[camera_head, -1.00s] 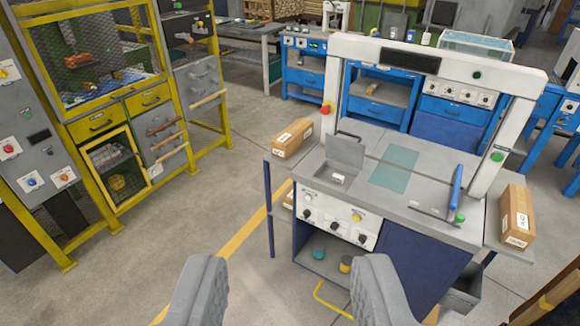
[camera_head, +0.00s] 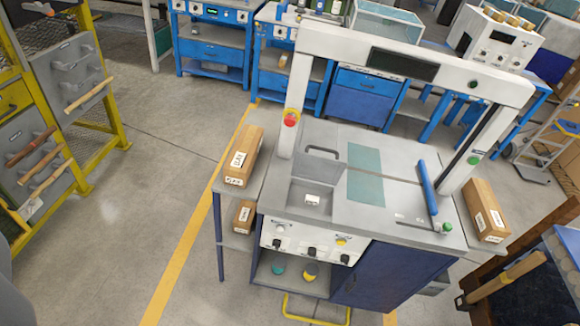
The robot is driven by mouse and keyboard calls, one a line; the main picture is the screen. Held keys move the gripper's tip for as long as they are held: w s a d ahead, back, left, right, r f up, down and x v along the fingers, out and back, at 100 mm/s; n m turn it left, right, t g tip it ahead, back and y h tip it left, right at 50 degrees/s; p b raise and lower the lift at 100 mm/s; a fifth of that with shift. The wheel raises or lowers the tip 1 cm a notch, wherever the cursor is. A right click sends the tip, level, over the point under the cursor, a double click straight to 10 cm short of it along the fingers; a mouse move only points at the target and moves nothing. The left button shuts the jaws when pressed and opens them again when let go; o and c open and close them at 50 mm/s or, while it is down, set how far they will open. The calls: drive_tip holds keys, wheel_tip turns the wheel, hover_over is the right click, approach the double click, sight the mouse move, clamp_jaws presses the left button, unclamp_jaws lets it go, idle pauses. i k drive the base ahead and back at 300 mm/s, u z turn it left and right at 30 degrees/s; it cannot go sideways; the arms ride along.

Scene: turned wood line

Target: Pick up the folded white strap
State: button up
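I cannot make out a folded white strap for certain. A small white item (camera_head: 312,199) lies in the square recess of the grey-topped workbench (camera_head: 290,228), behind its front edge; it is too small to tell what it is. The recess has its grey lid (camera_head: 321,165) raised behind it. Of my gripper, only a dark grey piece seems to show at the lower left edge. Its fingertips are out of frame, and nothing held is visible.
A white gantry (camera_head: 390,50) spans the bench. Cardboard boxes sit left (camera_head: 244,155) and right (camera_head: 487,210). A yellow rail (camera_head: 315,312) juts out in front. The floor at left is open, up to the yellow rack (camera_head: 98,85).

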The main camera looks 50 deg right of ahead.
sight(312, 201)
drive_tip(key=z, duration=0.25)
drive_tip(key=i, duration=1)
drive_tip(key=z, duration=0.45)
